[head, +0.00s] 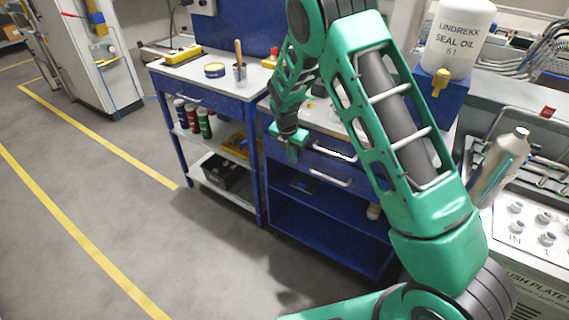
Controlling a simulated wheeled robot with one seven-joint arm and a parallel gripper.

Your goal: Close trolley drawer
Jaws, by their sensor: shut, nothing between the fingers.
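The blue trolley (328,238) stands in the middle, partly covered by my green arm. Its front has two pale bar handles, an upper one (336,151) and a lower one (329,178). How far either drawer stands out is hard to tell from this angle. My gripper (291,156) is small in view, pointing down at the left part of the trolley's front, left of the upper handle. It is shut and empty. Whether it touches the drawer front cannot be told. My arm hides the trolley's right side and part of its top.
A blue workbench (205,90) with spray cans (192,117) and a dark crate (222,170) on its shelves stands left of the trolley. The grey floor at left is free.

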